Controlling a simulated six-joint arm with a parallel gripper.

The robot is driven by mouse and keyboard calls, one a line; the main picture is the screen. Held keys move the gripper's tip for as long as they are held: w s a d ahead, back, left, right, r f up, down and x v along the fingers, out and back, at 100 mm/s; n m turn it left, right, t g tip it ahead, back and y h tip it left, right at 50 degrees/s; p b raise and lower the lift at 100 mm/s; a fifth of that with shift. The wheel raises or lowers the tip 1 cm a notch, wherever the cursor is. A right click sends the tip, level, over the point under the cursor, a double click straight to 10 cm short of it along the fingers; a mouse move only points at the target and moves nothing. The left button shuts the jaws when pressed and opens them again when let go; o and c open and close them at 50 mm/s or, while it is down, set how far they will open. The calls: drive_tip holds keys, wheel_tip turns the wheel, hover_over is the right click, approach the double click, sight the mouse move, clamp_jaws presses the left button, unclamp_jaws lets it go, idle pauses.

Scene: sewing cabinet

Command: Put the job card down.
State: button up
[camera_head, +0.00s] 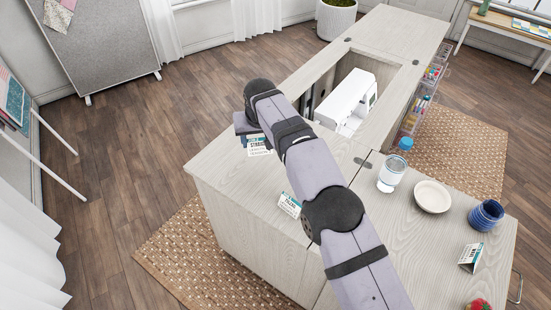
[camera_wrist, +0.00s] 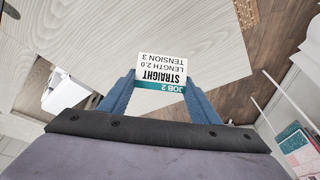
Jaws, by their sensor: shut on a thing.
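The job card (camera_wrist: 160,72) is white with a teal band and reads "JOB 2 STRAIGHT LENGTH 2.0 TENSION 3". My gripper (camera_wrist: 160,84) is shut on it, with a blue finger at each side. In the head view, the held card (camera_head: 259,147) shows near the left end of the pale wooden cabinet top (camera_head: 225,165). My arm hides most of the gripper (camera_head: 248,137) there. I cannot tell how far the card is from the surface.
Another job card (camera_head: 289,205) stands on the cabinet beside my arm, and a third card (camera_head: 471,257) stands at the right. A white sewing machine (camera_head: 347,101) sits in the cabinet opening. A bottle (camera_head: 392,170), white dish (camera_head: 432,196) and blue cup (camera_head: 485,215) stand to the right.

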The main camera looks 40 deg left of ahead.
drive_tip(key=shift+f+p, duration=0.75)
drive_tip(key=shift+f, duration=4.1)
drive_tip(key=shift+f, duration=0.2)
drive_tip(key=o, duration=1)
drive_tip(key=shift+r, duration=0.15)
drive_tip(key=shift+r, duration=0.15)
drive_tip(key=b+v, duration=0.2)
drive_tip(key=v, duration=0.9)
drive_tip(key=shift+s+d+r, duration=0.15)
drive_tip(key=shift+r, duration=0.15)
